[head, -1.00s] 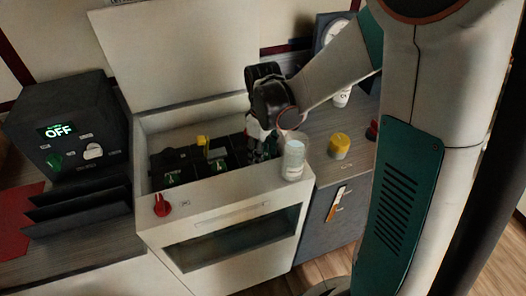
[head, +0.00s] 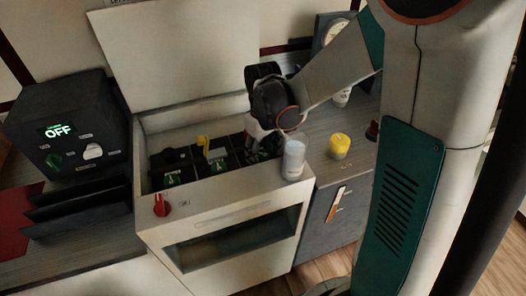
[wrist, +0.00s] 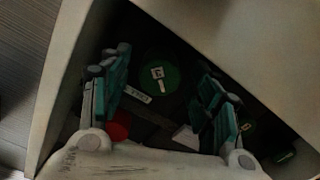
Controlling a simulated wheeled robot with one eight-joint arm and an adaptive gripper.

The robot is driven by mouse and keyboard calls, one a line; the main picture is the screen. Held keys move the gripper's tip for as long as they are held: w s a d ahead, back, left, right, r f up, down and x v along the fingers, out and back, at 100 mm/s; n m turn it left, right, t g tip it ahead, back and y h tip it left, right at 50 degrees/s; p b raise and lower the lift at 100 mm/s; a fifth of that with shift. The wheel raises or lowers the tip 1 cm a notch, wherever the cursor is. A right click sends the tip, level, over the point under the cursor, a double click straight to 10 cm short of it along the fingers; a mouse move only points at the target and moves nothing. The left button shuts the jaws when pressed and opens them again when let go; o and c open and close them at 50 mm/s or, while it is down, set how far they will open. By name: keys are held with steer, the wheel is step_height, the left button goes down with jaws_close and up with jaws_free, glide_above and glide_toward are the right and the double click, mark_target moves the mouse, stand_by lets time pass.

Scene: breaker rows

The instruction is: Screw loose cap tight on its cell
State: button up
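The open pale box (head: 225,205) holds several dark cells (head: 172,165) with green-and-white marks. A yellow part (head: 203,141) stands up on one of them. My gripper (head: 262,146) points down into the box's right end. In the wrist view my gripper (wrist: 160,100) is open, its two fingers apart. Between and beyond them lies a dark top with a round green mark (wrist: 158,76) bearing a white symbol. A red round part (wrist: 118,128) sits low beside the left finger, partly hidden. A small white piece (wrist: 187,137) lies near the right finger. I cannot tell which part is the loose cap.
A whitish cylinder (head: 293,160) is at the box's front right corner, close to my gripper. A yellow-topped object (head: 340,145) stands on the right counter. A red knob (head: 161,205) is on the box front. A dark unit reading OFF (head: 67,130) stands left.

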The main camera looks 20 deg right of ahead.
step_height(320, 180, up, 12)
stand_by(0.7)
